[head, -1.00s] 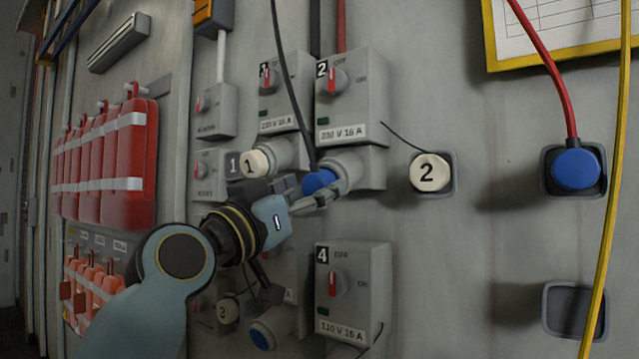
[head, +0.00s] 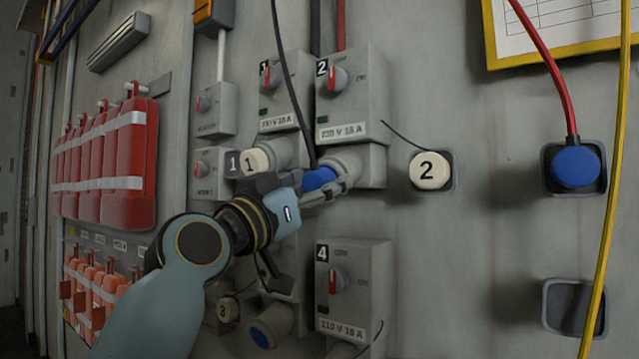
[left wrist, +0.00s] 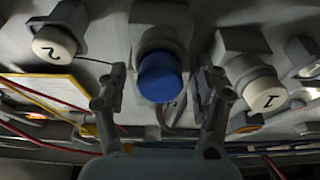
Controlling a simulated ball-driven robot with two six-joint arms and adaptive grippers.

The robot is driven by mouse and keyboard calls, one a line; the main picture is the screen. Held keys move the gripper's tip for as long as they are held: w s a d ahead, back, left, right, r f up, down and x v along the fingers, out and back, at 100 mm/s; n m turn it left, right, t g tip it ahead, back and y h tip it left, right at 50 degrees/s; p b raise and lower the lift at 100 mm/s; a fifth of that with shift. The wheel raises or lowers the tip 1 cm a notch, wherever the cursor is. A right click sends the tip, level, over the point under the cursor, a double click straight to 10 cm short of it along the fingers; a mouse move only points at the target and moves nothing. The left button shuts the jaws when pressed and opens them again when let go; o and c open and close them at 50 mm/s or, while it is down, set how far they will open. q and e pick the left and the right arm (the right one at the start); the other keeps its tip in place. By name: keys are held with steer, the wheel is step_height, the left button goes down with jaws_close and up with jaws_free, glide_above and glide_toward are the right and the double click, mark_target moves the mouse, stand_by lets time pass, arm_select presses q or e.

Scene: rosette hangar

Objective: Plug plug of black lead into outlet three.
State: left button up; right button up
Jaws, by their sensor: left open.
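A blue plug (head: 320,180) sits in the socket under the box marked 2 (head: 350,85); the black lead (head: 287,80) runs down to it from above. My left gripper (head: 328,188) is open at this plug. In the left wrist view the blue plug (left wrist: 160,78) lies between the spread fingers of my left gripper (left wrist: 160,92), with a gap on each side. Outlet three's number panel is hidden behind my left arm; a cap marked 3 (head: 227,309) hangs low, beside a socket with a blue face (head: 262,334). My right gripper is not in view.
Cap 1 (head: 254,162) is on the neighbouring socket. Cap 2 (head: 429,171) sits in a wall holder. A red lead's blue plug (head: 575,166) is parked at right, above an empty holder (head: 550,290). Box 4 (head: 365,280) stands below. A yellow cable (head: 608,200) hangs at right.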

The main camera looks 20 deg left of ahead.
mark_target(312, 186)
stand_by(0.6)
arm_select(q)
steer(key=shift+c, duration=0.2)
jaws_close()
steer(key=shift+f, duration=0.1)
steer(key=shift+s+f, duration=0.1)
steer(key=shift+s, duration=0.05)
steer(key=shift+s+a+f, duration=0.1)
steer(key=shift+s+a, duration=0.2)
steer(key=shift+s, duration=0.35)
steer(key=shift+b+v, duration=0.45)
steer(key=shift+v, duration=1.65)
